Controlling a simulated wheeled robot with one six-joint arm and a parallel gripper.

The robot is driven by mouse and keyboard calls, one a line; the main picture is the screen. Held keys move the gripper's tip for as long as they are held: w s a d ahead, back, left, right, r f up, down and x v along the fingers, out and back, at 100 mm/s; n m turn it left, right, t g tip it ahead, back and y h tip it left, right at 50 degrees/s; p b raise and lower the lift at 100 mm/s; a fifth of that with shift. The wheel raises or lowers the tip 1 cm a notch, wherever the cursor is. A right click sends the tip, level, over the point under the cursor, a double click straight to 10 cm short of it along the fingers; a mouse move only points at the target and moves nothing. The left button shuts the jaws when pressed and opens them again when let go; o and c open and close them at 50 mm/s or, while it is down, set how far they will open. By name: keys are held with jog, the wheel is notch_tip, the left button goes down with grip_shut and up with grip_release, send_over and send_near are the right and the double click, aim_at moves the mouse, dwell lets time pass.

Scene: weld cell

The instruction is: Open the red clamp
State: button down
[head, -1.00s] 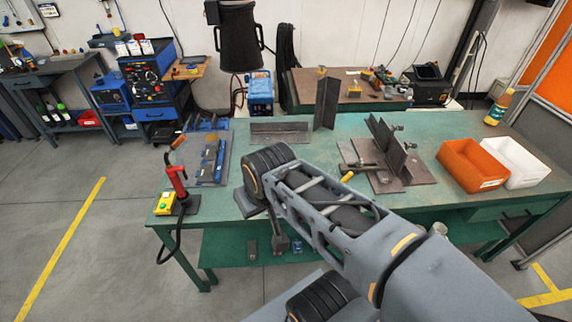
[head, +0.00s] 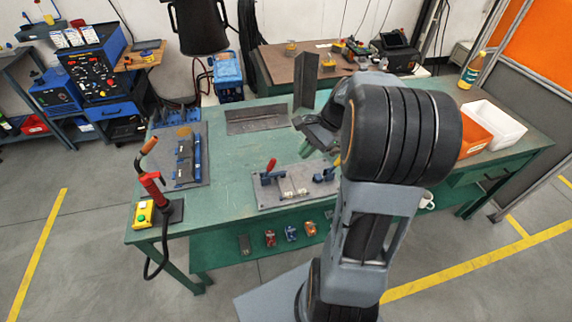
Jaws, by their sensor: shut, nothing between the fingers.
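The red clamp (head: 269,174) has a red handle that stands up, tilted a little, on the left end of a grey fixture plate (head: 268,199) near the table's front edge. A blue clamp (head: 323,175) sits on the right part of the same plate. Pale bars lie between the two clamps. My gripper (head: 325,145) is above and to the right of the red clamp, behind the plate, apart from the clamp. It looks shut and empty; my arm's thick wrist partly hides it. The plate's right end is hidden by my arm.
A torch on a stand (head: 152,180) with a yellow button box (head: 143,214) is at the table's left front corner. A tray with blue parts (head: 188,160) and an upright angle plate (head: 305,82) stand behind. Orange (head: 474,138) and white (head: 495,122) bins are right. Green tabletop (head: 232,150) left of the gripper is clear.

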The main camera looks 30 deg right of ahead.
jog(key=d+f+m+t+y+b, duration=0.1)
jog(key=d+f+m+t+y, duration=0.2)
jog(key=d+f+m, duration=0.45)
jog(key=d+f+m+t+y, duration=0.3)
jog(key=d+m, duration=0.1)
jog(key=d, duration=0.6)
jog(key=shift+h, duration=0.3)
jog(key=p+x, duration=0.1)
jog(key=x, duration=0.5)
jog(key=p+x, duration=0.1)
jog(key=x, duration=0.6)
jog(key=p+x, duration=0.1)
jog(key=x, duration=0.5)
jog(key=shift+w+a+r, duration=0.15)
jog(key=shift+w+a, duration=0.15)
jog(key=shift+a, duration=0.1)
jog(key=shift+w+a+r+p, duration=0.55)
jog(key=shift+w+a, duration=0.1)
jog(key=shift+a, duration=0.05)
jog(key=shift+w+a+r, duration=0.2)
jog(key=shift+w+a, duration=0.25)
jog(key=shift+a, duration=0.1)
jog(key=shift+d+r, duration=0.1)
jog(key=shift+d, duration=0.05)
